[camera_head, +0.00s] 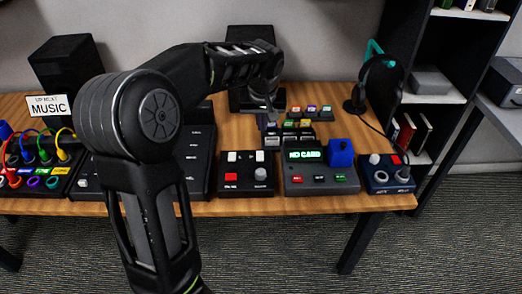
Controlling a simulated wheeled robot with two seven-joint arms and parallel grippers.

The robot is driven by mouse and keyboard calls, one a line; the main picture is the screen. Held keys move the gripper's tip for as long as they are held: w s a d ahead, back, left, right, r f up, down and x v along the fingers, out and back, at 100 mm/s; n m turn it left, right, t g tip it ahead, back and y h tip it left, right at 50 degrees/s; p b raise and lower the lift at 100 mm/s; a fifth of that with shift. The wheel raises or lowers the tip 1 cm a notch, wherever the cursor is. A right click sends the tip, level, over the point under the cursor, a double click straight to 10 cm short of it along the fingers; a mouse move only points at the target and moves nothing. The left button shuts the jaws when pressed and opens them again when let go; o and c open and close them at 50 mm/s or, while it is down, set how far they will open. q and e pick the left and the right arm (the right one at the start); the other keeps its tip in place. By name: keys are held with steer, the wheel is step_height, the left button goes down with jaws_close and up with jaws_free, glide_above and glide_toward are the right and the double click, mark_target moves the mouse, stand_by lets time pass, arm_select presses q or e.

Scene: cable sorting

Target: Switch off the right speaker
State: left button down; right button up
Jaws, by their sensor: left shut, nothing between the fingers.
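The right speaker (238,101) is a black box standing at the back middle of the wooden table. My left arm crosses the picture from the lower left, and my left gripper (268,97) is in front of this speaker. The gripper is shut and empty, and it covers much of the speaker's front. I cannot tell whether the fingertips touch it. Its switch cannot be made out. The other black speaker (66,62) stands at the back left, behind a "MUSIC" sign (47,106). My right gripper is not in view.
In front stand a small control box (246,180), a grey box with a green "NO CARD" display (320,180) and a dark blue box (388,179). A headset (378,85) on a stand is at the back right. Coloured cables (45,145) lie left.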

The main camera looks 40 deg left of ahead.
arm_select(q)
steer(key=shift+d+r, duration=0.1)
steer(key=shift+r, duration=0.05)
steer(key=p, duration=0.1)
glide_toward(262, 152)
steer(key=x, duration=0.5)
steer(key=shift+x, duration=0.75)
